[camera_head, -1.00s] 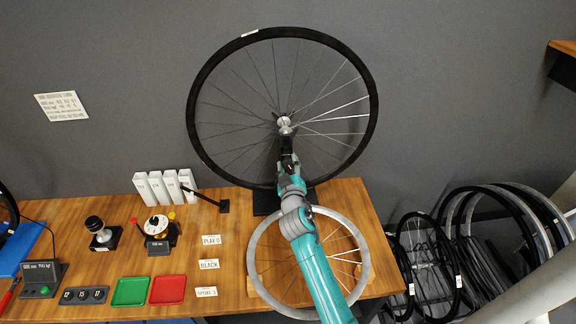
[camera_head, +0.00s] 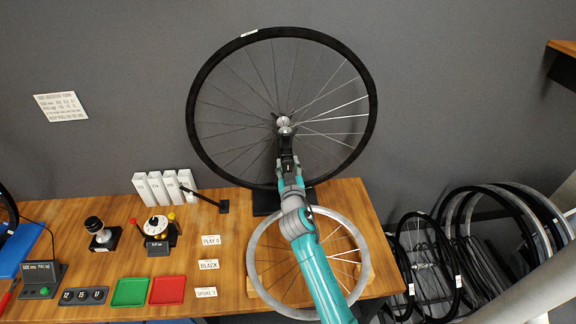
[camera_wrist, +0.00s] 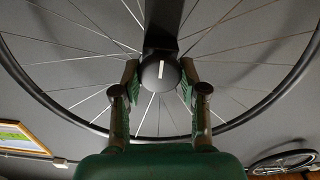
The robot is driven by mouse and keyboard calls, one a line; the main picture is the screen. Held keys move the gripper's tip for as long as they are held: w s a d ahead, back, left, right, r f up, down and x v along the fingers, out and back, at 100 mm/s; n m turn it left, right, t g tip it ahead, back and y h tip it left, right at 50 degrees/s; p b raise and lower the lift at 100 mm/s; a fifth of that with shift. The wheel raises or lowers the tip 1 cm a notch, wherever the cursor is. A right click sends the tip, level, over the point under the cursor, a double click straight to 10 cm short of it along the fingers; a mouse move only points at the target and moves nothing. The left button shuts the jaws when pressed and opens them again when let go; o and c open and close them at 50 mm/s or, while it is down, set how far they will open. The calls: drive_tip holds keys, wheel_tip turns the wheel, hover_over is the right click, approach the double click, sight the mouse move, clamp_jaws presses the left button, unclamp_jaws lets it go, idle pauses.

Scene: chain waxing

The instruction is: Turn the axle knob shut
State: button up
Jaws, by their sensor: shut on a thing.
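The axle knob (camera_wrist: 160,78) is a dark round knob with a short white line that stands upright in the wrist view. It sits at the hub of the large black-rimmed wheel (camera_head: 194,125), which stands upright in its stand. My gripper (camera_wrist: 159,80) has one finger on each side of the knob and is shut on it. In the head view my gripper (camera_head: 285,136) is at the hub, just below a silver round part (camera_head: 283,121). My gripper hides part of the hub there.
A silver rim (camera_head: 253,262) lies flat on the wooden bench (camera_head: 110,222) below my arm. Green (camera_head: 130,291) and red (camera_head: 167,290) trays, a dial device (camera_head: 157,226) and white boxes (camera_head: 160,188) stand to the left. Several wheels (camera_head: 430,262) stand at the right.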

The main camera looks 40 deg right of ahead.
drive_tip(key=shift+f, duration=0.15)
drive_tip(key=o, duration=1.1)
drive_tip(key=v, duration=1.2)
